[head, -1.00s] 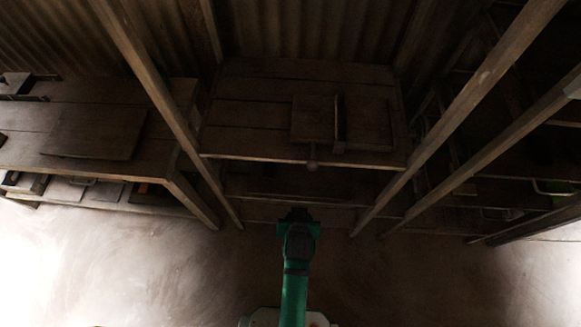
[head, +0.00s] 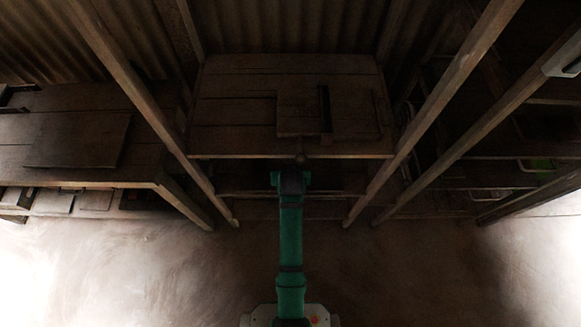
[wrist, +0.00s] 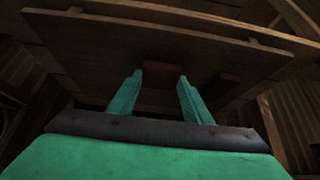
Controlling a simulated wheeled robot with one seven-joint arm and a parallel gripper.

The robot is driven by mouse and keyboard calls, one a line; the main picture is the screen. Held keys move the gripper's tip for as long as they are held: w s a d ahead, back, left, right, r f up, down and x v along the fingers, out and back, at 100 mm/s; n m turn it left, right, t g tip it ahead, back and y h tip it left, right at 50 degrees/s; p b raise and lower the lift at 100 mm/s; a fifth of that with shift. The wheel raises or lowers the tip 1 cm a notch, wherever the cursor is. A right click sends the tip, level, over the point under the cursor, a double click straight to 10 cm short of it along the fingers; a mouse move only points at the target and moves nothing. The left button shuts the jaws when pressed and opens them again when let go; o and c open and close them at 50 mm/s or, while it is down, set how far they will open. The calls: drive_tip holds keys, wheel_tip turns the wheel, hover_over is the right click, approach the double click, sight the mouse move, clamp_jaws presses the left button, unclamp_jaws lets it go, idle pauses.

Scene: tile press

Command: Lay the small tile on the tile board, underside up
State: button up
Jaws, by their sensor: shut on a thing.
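My gripper (head: 291,174) is low at the front edge of the middle bench in the head view. In the wrist view its two green fingers (wrist: 160,84) stand apart, with a dim brown piece between their tips. I take this piece to be the small tile (wrist: 162,72), but its outline and which side faces up cannot be made out. A flat square wooden panel (head: 297,108), possibly the tile board, lies on the middle bench in the head view. The wrist view shows a broad wooden panel (wrist: 190,40) beyond the fingers; I cannot tell which panel it is.
The middle bench (head: 230,135) has clear planks on its left. A dark upright bar (head: 325,108) stands beside the panel, and a round knob (head: 300,158) is at the front edge. Slanting posts (head: 445,105) flank the bench. Another flat panel (head: 78,138) lies on the left bench.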

drive_tip(key=w, duration=0.3)
drive_tip(key=shift+s+f, duration=0.2)
drive_tip(key=shift+f, duration=0.55)
drive_tip(key=shift+f, duration=0.1)
drive_tip(key=o, duration=1.2)
